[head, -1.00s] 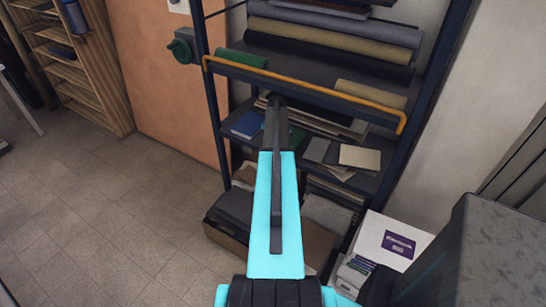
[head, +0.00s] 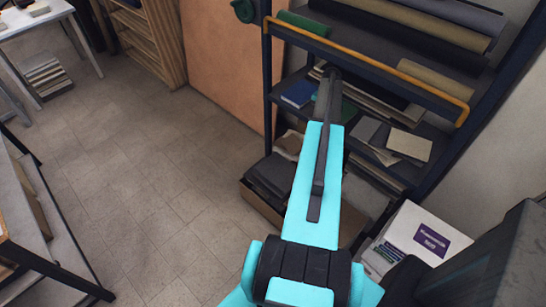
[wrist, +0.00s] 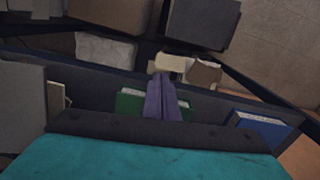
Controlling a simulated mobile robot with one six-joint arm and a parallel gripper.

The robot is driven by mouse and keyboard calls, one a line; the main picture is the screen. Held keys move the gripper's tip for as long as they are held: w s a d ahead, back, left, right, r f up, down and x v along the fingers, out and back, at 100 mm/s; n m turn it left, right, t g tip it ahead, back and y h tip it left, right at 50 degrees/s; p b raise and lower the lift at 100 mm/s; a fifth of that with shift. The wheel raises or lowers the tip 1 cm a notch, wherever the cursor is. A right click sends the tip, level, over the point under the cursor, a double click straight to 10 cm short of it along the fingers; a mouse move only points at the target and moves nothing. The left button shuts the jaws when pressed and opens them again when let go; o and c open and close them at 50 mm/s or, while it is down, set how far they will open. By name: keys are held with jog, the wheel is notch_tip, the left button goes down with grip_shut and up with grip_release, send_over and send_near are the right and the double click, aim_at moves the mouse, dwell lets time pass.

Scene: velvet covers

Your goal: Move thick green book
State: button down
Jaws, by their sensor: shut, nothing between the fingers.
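The green book (wrist: 131,103) lies on a dark shelf in the wrist view, with its pale page edge showing. My gripper (wrist: 161,82) is shut and empty, and its fingers cover the middle of the book in that view. I cannot tell whether they touch it. In the head view, only a bit of the green book (head: 348,109) shows beside my arm on the middle shelf. The fingertips are hard to make out there.
A blue book (head: 299,93) lies left of the green one; it also shows in the wrist view (wrist: 262,129). A yellow-edged rail (head: 370,73) crosses above the shelf. Fabric rolls (head: 420,25) lie higher. White boxes (head: 415,240) stand at lower right. Floor at left is open.

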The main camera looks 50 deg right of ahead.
jog(key=shift+s+a, duration=0.6)
jog(key=shift+a, duration=5.45)
notch_tip(320, 180, up, 10)
jog(key=b, duration=0.3)
jog(key=w+a+f+n, duration=0.2)
jog(key=w+a+f, duration=0.1)
jog(key=a+f, duration=0.4)
jog(key=w+a+f+n+g+y+b, duration=0.1)
jog(key=w+a+f+n, duration=0.1)
jog(key=a+f, duration=0.5)
jog(key=w+a, duration=0.1)
jog(key=a, duration=0.3)
jog(key=shift+w+f+n, duration=0.15)
jog(key=shift+w+n, duration=0.15)
jog(key=shift+n, duration=0.1)
jog(key=shift+a, duration=0.1)
